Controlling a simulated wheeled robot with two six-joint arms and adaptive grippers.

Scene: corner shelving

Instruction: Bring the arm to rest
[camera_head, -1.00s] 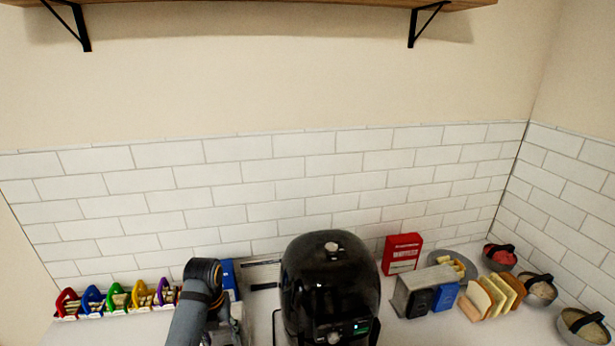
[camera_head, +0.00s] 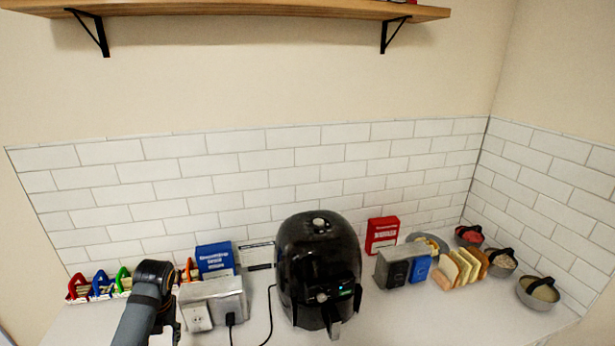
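My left arm (camera_head: 146,300) comes in from the bottom left over the counter. It stands in front of part of the row of coloured holders (camera_head: 101,285). Its gripper cannot be made out; only the dark joint and grey link show clearly. My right arm and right gripper are not in view.
A black air fryer (camera_head: 318,270) stands mid-counter. A socket box (camera_head: 213,303) with a plugged cable and a blue box (camera_head: 215,260) are left of it. A red box (camera_head: 382,234), bread slices (camera_head: 462,268) and handled bowls (camera_head: 538,292) are at right. A wooden shelf (camera_head: 250,9) hangs above.

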